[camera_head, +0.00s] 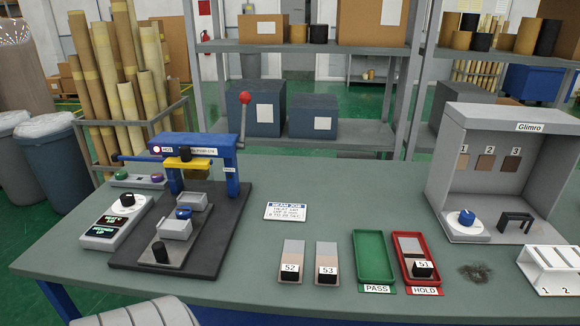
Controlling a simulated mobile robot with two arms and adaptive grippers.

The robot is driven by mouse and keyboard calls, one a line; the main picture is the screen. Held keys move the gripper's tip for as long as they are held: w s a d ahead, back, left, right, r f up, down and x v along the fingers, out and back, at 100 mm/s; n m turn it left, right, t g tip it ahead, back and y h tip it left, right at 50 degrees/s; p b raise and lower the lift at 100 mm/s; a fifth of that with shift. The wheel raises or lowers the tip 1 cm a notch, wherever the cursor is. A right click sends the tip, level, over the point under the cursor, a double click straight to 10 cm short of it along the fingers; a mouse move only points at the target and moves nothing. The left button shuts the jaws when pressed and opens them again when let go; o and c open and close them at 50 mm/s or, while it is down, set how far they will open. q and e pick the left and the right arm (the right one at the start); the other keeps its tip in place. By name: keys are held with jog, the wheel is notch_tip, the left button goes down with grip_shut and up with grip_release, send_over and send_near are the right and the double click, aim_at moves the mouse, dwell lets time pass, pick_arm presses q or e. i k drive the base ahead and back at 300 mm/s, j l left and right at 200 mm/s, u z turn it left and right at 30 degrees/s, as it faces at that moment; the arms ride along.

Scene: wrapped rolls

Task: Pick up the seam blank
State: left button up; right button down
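No piece is labelled as a seam blank, so I cannot tell for sure which it is. Two flat pieces with pale and brown bands lie on the table front, one with a tag 52 (293,256) and one with a tag 53 (326,256). A similar piece with tag 51 (412,247) lies in the red HOLD tray (401,263). The blue-framed press (232,183) on a dark base stands at left, with grey blocks (175,228) on its plate.
A green PASS tray (374,255) is empty beside the HOLD tray. A card (286,211) lies mid-table. A control box (117,222) is left, a grey viewing booth (500,165) right, a white rack (553,269) at the right edge. A dark smudge (476,272) marks the table.

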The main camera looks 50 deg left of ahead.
aim_at(292, 262)
jog(key=j+u, duration=0.15)
jog(key=u, duration=1.4)
